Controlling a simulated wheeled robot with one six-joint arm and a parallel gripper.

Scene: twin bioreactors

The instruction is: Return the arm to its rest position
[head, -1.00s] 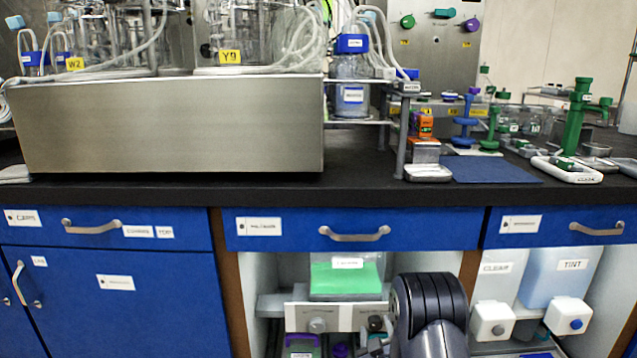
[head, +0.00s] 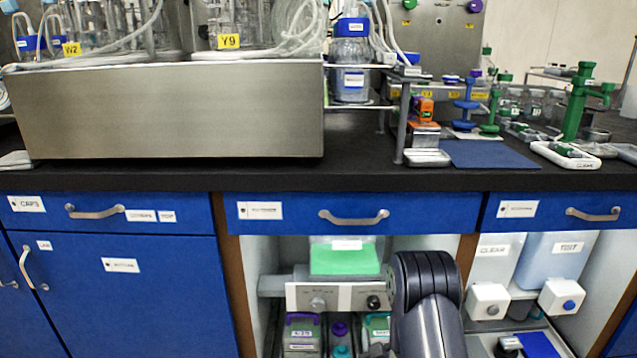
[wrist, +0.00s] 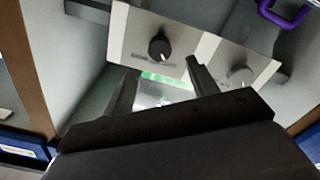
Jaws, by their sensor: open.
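My arm (head: 428,300) rises at the bottom of the head view, in front of the open bay under the bench. Its gripper is hidden behind it there. In the wrist view my gripper (wrist: 160,82) shows two dark fingers spread apart with nothing between them. Beyond the fingers is the knobbed front panel (wrist: 160,45) of a device in the bay. A bit of green shows behind the fingers. The same device panel (head: 335,297) shows in the head view, below a clear container with green contents (head: 345,258).
The blue drawer fronts (head: 300,213) and black bench top (head: 370,178) stand above the bay. Labelled bottles and a purple-handled container (head: 302,335) stand low in the bay. Right of my arm are CLEAR and TINT tanks (head: 550,265). Wooden dividers (head: 228,280) flank the bay.

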